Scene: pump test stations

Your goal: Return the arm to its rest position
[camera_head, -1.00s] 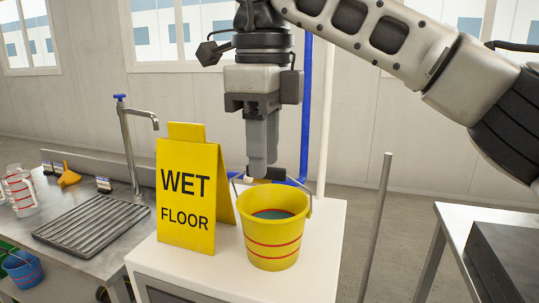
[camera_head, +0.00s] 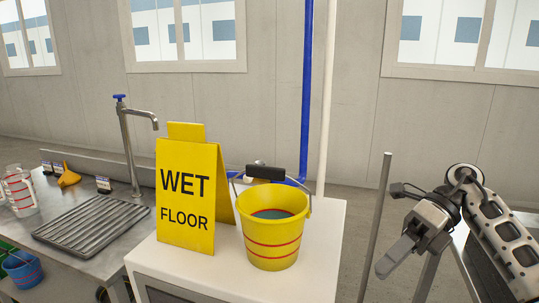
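My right gripper (camera_head: 394,258) is at the right of the head view, low and pointing down and left. It is empty and well apart from the bucket. Its fingers overlap from this angle, so its opening cannot be told. The yellow bucket (camera_head: 273,244) with red bands stands upright on the white cabinet, with dark liquid inside. My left gripper is not in view.
A yellow wet floor sign (camera_head: 186,196) stands left of the bucket on the white cabinet (camera_head: 322,240). A grey post (camera_head: 376,225) rises between the cabinet and my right gripper. A sink bench with a tap (camera_head: 130,145) and drain rack is at left.

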